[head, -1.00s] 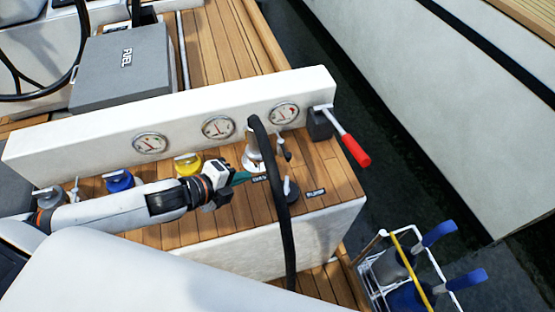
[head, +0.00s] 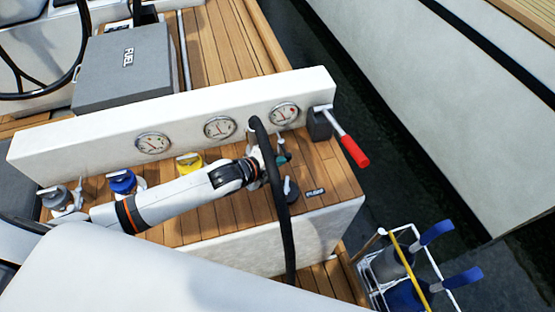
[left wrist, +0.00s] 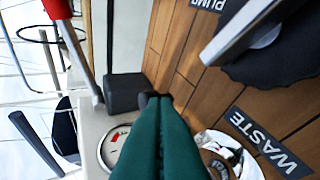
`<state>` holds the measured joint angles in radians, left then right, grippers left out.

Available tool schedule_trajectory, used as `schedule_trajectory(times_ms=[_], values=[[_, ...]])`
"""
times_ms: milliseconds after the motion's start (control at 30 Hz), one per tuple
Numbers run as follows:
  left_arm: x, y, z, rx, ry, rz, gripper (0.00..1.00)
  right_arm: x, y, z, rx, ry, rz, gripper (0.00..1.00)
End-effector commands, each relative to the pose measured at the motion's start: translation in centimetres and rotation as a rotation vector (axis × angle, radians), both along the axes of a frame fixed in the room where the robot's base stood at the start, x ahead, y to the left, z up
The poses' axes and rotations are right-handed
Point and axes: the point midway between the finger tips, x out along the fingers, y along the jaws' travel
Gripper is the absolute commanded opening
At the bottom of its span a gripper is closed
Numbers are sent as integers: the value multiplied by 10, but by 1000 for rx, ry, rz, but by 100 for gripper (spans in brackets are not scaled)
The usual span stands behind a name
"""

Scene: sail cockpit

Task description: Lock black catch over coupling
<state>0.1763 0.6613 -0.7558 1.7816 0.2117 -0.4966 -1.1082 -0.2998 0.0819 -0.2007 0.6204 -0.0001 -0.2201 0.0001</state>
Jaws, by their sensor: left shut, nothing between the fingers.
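My left gripper (head: 282,158) is shut and empty. Its green fingers are pressed together in the left wrist view (left wrist: 160,108). In the head view, the fingertips are just right of the black hose (head: 272,185), beside the coupling area at the hose's upper end. A chrome fitting (left wrist: 232,152) by the WASTE label (left wrist: 265,142) shows in the wrist view, partly hidden by the fingers. A small black piece (left wrist: 148,98) is at the fingertips; I cannot tell if it is the catch or whether it touches. My arm and the hose hide most of the coupling. My right gripper is not in view.
A red-handled lever (head: 352,148) stands right of the gauge panel (head: 80,145). A black pump fitting (head: 291,190) is beside the hose. Blue (head: 123,182), yellow (head: 190,163) and grey (head: 58,197) caps line the deck. A caddy (head: 385,270) is at lower right.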

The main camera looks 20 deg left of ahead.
Motion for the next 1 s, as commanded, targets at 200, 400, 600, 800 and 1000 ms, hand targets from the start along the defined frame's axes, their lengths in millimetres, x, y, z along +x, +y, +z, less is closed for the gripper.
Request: schedule_trajectory(times_ms=[200,400,600,800,1000], values=[[0,0,0,0,0,1,0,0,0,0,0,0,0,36],[0,-4,1,-4,1,30,0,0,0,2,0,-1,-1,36],[1,-6,0,-2,1,65,0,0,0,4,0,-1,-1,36],[2,-10,1,-2,1,101,0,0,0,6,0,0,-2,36],[5,-19,1,-5,2,187,0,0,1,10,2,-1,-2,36]])
